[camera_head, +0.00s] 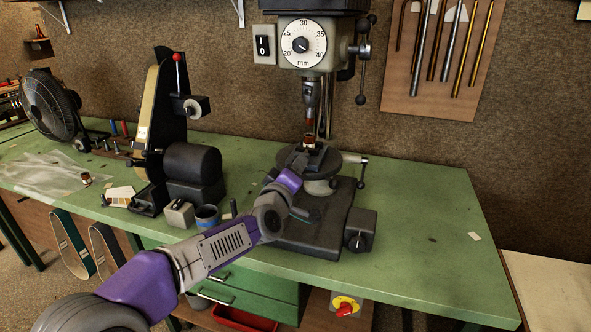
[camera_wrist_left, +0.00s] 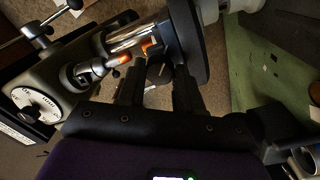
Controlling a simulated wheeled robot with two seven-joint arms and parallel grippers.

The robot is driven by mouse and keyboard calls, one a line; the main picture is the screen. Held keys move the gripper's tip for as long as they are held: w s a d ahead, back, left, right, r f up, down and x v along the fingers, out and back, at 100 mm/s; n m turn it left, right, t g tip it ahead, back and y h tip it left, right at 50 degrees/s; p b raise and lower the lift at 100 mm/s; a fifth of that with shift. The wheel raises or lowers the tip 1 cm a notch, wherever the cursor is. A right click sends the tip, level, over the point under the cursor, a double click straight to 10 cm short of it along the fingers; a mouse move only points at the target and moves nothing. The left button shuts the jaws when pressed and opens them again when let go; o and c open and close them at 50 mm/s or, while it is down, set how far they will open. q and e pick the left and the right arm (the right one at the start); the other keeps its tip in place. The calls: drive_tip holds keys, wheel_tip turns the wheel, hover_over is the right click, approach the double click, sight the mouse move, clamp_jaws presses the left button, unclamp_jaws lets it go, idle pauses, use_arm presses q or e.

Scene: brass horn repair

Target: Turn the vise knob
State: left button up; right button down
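The drill press (camera_head: 303,46) stands near the middle of the bench. A small dark vise (camera_head: 318,156) sits on its round table, with a reddish-brown piece (camera_head: 309,140) upright at it, under the chuck. My left arm reaches in from the lower left, and its gripper (camera_head: 298,165) is at the vise's near side, partly merged with it in the head view. In the left wrist view the two dark fingers (camera_wrist_left: 157,85) are apart. A dark round part, possibly the vise knob (camera_wrist_left: 159,72), shows between their tips; contact cannot be told. My right gripper is out of view.
A belt sander (camera_head: 190,165) stands left of the press, with a blue-rimmed cup (camera_head: 206,215) in front. A fan (camera_head: 48,103) is at the far left. The green bench (camera_head: 430,215) is mostly clear to the right. A red button (camera_head: 345,308) is below its front edge.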

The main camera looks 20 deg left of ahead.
use_arm(q)
drive_tip(key=o, duration=0.4)
drive_tip(key=shift+o, duration=0.2)
drive_tip(key=s, duration=0.7)
drive_tip(key=shift+s+a, duration=0.2)
drive_tip(key=shift+s, duration=0.1)
drive_tip(key=shift+f, duration=0.1)
